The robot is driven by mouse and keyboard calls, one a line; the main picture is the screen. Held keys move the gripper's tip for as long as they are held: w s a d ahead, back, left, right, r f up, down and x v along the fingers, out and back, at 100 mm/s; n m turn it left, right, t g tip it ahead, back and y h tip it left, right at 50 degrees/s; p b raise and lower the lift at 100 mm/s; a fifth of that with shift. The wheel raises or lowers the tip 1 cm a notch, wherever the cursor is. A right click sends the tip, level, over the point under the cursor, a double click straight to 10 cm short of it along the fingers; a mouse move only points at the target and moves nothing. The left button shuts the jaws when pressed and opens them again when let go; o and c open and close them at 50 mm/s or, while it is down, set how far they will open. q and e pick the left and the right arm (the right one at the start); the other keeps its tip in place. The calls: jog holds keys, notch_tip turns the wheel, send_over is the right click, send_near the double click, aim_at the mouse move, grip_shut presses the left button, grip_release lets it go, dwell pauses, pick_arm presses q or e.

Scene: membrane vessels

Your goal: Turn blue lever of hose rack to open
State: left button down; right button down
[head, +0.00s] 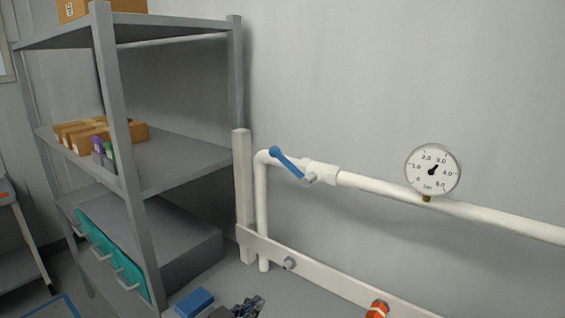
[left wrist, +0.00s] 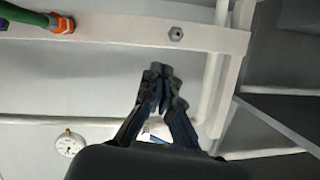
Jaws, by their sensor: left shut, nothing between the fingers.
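The blue lever (head: 287,162) sits on the white valve of the pipe (head: 450,206), near the bend where the pipe turns down. It slants from upper left to lower right. My left gripper (head: 248,306) is at the bottom edge of the head view, below the lever and apart from it. In the left wrist view, its dark fingers (left wrist: 160,76) are together and empty. Behind the fingers there, the valve is mostly hidden and I cannot make out the lever clearly. My right gripper is in neither view.
A round gauge (head: 432,171) stands on the pipe to the right. A white rail (head: 330,278) runs below, with an orange hose fitting (head: 377,310). A grey shelf (head: 185,160) with boxes stands at left. The wall around the lever is bare.

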pick_arm(q)
jog(key=w+d+r+m+t+h, duration=0.1)
jog(key=w+r+m+h, duration=0.15)
jog(key=r, duration=0.55)
jog(key=w+d+r+m+t+h, duration=0.15)
jog(key=w+r, duration=0.25)
jog(key=r, duration=0.4)
jog(key=m+h, duration=0.3)
jog(key=h, duration=0.1)
send_near(283, 161)
jog(key=s+d+r, duration=0.2)
jog(key=s+r, duration=0.1)
jog(key=r, duration=0.2)
jog(key=w+d+p, duration=0.1)
jog(key=w, duration=0.1)
jog(key=w+d+p, duration=0.4)
jog(key=w, duration=0.1)
jog(key=shift+w+d, duration=0.1)
jog(key=shift+w+a+f+p, duration=0.1)
jog(key=shift+a+f+p, duration=0.2)
jog(key=shift+f, duration=0.15)
jog(key=shift+d, duration=0.15)
